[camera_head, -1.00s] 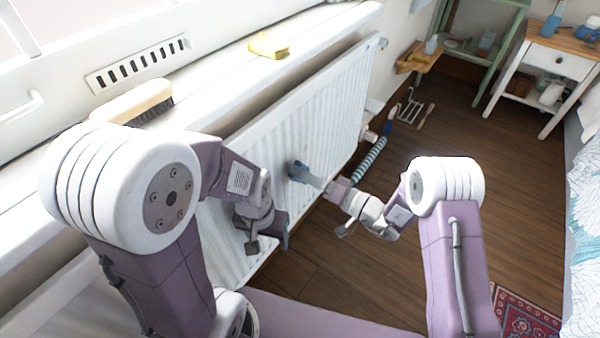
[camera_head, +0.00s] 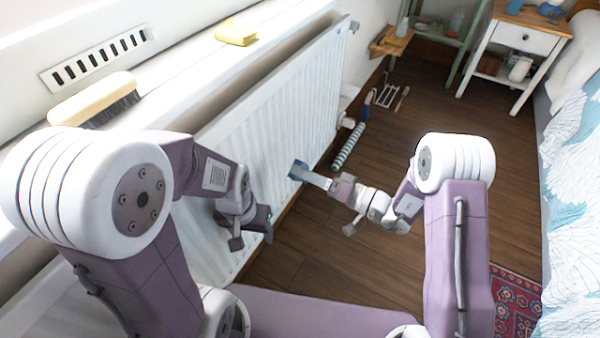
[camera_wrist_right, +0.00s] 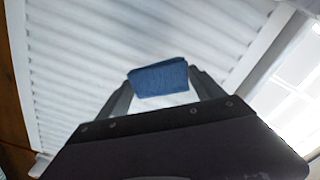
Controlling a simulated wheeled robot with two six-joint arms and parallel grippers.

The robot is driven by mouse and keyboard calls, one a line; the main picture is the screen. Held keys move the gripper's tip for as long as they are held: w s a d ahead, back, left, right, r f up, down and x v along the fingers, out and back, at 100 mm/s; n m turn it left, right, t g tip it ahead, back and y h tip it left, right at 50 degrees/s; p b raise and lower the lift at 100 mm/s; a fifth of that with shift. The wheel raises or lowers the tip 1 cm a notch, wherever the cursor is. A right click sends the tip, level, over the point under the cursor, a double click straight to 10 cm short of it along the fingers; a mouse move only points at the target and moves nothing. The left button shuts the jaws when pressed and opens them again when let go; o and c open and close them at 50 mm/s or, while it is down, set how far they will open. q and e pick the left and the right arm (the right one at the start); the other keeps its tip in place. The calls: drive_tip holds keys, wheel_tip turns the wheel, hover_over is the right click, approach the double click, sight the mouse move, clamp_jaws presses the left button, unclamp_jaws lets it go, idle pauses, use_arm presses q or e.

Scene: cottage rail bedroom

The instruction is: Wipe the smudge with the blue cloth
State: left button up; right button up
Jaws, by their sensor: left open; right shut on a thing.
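The blue cloth (camera_head: 298,170) is between the fingertips of my right gripper (camera_head: 312,177), in front of the white ribbed radiator (camera_head: 290,95). In the right wrist view the cloth (camera_wrist_right: 159,77) is a small folded blue block spanning both fingers, with the radiator ribs (camera_wrist_right: 90,60) behind it. I cannot tell whether the cloth touches the radiator. My left gripper (camera_head: 253,236) is open and empty, low beside the radiator's nearer part. I cannot make out a smudge in either view.
A brush (camera_head: 95,100) and a yellow sponge (camera_head: 236,32) lie on the sill above the radiator. A striped roller (camera_head: 349,146) is near the floor beyond my right gripper. A bed (camera_head: 575,130) and a red rug (camera_head: 514,300) are at right. Wooden floor between is open.

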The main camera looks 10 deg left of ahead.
sight(267, 153)
drive_tip(key=shift+a, duration=0.1)
idle(0.4)
drive_tip(key=shift+r+b+x, duration=0.2)
drive_tip(key=shift+r+x, duration=0.05)
drive_tip(key=shift+x, duration=0.9)
drive_tip(key=shift+r+b+x, duration=0.15)
drive_tip(key=shift+r+x, duration=0.1)
drive_tip(key=shift+x, duration=0.85)
drive_tip(key=shift+r+b+x, duration=0.2)
drive_tip(key=shift+x, duration=0.95)
drive_tip(key=shift+b+x, duration=0.5)
drive_tip(key=shift+x, duration=0.55)
drive_tip(key=shift+w, duration=0.15)
